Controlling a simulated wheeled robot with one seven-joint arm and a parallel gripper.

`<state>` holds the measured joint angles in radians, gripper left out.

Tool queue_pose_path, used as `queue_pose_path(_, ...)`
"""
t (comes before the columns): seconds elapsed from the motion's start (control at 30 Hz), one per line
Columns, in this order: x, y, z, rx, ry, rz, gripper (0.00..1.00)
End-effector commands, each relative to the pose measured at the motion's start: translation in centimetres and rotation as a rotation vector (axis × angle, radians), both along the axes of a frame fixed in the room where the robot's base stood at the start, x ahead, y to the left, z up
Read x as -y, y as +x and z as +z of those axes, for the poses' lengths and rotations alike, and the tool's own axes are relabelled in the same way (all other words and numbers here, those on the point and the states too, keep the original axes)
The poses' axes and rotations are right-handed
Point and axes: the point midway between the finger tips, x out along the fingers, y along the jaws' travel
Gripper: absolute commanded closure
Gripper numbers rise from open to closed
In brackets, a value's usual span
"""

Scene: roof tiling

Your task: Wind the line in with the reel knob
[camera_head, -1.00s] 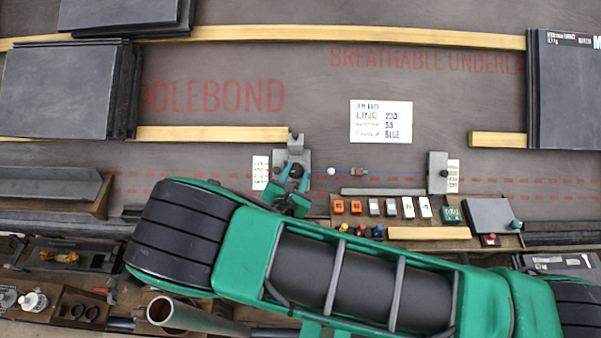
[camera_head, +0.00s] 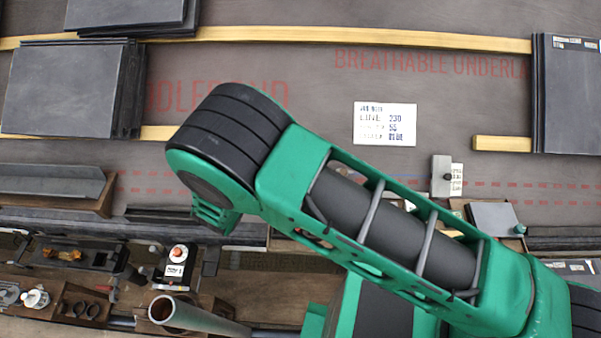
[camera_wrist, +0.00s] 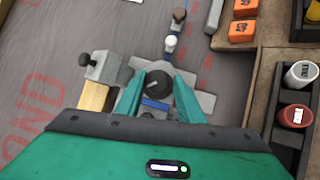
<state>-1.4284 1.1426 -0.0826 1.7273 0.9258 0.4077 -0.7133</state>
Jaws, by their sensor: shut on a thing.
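In the wrist view, my gripper (camera_wrist: 160,88) has its two teal fingers closed around the dark round reel knob (camera_wrist: 156,82). The grey reel mount (camera_wrist: 204,101) shows around and beneath the fingers. A patch of blue (camera_wrist: 155,103) shows between the fingers below the knob. A white bead (camera_wrist: 171,44) and a brown piece (camera_wrist: 179,17) lie beyond the reel. In the head view my arm hides the gripper, the reel and most of the line. The grey end block (camera_head: 441,176) stands right of my arm.
A white note card (camera_head: 385,124) lies on the underlay. Slate stacks (camera_head: 70,90) stand at left and right (camera_head: 568,95). In the wrist view a grey clamp (camera_wrist: 108,68) sits on a batten end (camera_wrist: 94,97); orange blocks (camera_wrist: 243,31) lie at upper right.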

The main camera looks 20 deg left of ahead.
Motion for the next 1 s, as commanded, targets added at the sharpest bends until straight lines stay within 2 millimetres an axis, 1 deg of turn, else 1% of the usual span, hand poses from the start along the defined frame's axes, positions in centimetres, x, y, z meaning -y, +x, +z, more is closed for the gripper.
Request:
queue_pose_path(0.03, -0.72, 0.13, -0.01, -0.009, 0.041, -0.029, 0.88)
queue_pose_path(0.4, -0.76, 0.47, 0.18, -0.055, 0.230, -0.309, 0.88)
queue_pose_path(0.6, -0.72, 0.56, 0.22, -0.075, 0.310, -0.428, 0.88)
queue_pose_path(0.83, -0.67, 0.68, 0.28, -0.089, 0.371, -0.520, 0.88)
queue_pose_path(1.0, -0.57, 0.72, 0.27, -0.093, 0.392, -0.555, 0.88)
